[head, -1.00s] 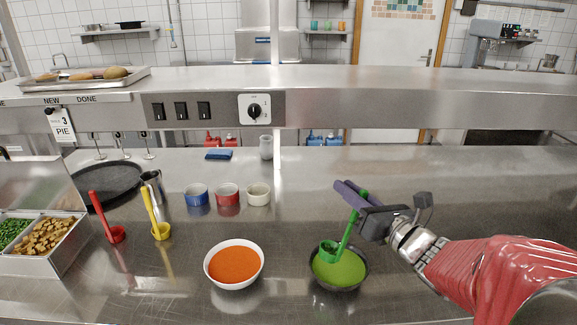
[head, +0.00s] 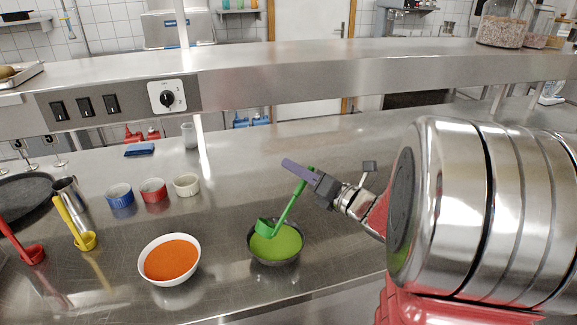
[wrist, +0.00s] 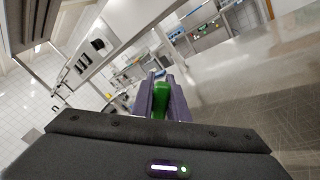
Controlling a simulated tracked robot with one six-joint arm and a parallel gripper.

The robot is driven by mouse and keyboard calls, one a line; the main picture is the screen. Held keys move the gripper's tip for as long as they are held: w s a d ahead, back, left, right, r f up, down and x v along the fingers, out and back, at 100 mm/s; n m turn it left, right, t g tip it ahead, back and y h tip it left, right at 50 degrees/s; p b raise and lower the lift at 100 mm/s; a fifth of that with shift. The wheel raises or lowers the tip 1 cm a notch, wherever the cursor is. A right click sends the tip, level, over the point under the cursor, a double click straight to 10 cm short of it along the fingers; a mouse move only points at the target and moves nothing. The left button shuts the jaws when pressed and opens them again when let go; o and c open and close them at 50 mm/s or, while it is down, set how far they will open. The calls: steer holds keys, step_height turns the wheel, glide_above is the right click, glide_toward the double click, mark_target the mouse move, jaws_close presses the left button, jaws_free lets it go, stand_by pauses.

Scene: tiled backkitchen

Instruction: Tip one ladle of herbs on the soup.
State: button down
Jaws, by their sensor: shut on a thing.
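My gripper (head: 300,172) is shut on the handle of the green ladle (head: 288,207). In the wrist view the green handle (wrist: 160,101) sits between my two purple fingers (wrist: 162,97). The ladle slants down to the left, and its cup is over the left part of the green soup (head: 284,240) in a dark bowl (head: 275,262). I cannot tell whether the cup touches the soup or holds anything. A white bowl (head: 170,283) of orange soup (head: 171,259) stands to the left. No herbs can be made out on the green soup.
A yellow ladle (head: 86,240) and a red ladle (head: 32,254) stand at the left. Blue (head: 120,198), red (head: 153,193) and white (head: 187,187) cups stand behind the bowls. A steel shelf (head: 330,66) spans above the counter.

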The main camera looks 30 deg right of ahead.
steer(key=shift+w+d+f+m, duration=0.7)
steer(key=shift+d+f+m, duration=2.2)
steer(key=shift+f, duration=1.2)
steer(key=s+a+r+n, duration=0.2)
steer(key=a+r+n, duration=0.5)
steer(key=a+r, duration=0.1)
steer(key=s+a+r+n, duration=0.2)
steer(key=a+r+n, duration=0.5)
steer(key=a+r, duration=0.2)
steer(key=shift+s+a+r, duration=0.2)
steer(key=shift+s, duration=0.1)
steer(key=shift+f, duration=0.1)
